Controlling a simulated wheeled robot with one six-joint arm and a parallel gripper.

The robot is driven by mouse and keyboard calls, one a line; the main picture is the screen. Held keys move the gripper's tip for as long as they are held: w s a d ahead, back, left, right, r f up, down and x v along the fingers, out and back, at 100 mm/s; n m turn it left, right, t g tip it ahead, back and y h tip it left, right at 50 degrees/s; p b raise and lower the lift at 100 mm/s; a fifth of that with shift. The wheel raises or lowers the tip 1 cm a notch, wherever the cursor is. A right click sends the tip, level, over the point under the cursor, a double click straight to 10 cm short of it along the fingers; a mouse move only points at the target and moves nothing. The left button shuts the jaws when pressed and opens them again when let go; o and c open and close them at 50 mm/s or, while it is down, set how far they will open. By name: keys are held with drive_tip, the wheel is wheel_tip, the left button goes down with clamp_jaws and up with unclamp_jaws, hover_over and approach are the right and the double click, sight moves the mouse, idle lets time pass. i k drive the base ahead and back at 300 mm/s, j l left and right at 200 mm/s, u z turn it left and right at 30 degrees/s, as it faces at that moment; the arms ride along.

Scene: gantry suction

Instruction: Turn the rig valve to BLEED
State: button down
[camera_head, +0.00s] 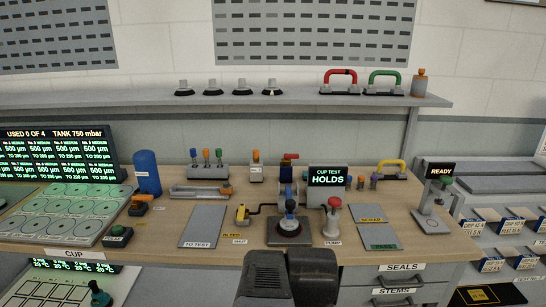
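The rig valve (242,214) is a small yellow part on the bench, left of the test rig. A black hose runs from it to the rig. A yellow BLEED label (231,234) and a pale SHUT label (240,241) lie just in front of it. It is too small to tell which label its lever points at. The rig's screen (328,177) reads CUP TEST HOLDS. A dark cup-like part stands on the rig's plate (290,238). My gripper (289,278) shows as dark blocks at the bottom, in front of the bench and apart from the valve; its fingertips are not clear.
A red-topped PUMP knob (333,215) stands right of the rig plate. A grey TO TEST mat (203,226) lies left of the valve. SCRAP (371,214) and PASS (383,237) mats lie right. A READY stand (436,200) is farther right. Drawers (400,280) are below.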

sight(241, 213)
drive_tip(key=i+j+u, duration=0.25)
drive_tip(key=i, duration=0.2)
drive_tip(key=i+j+u, duration=0.2)
drive_tip(key=i, duration=0.2)
drive_tip(key=l, duration=0.1)
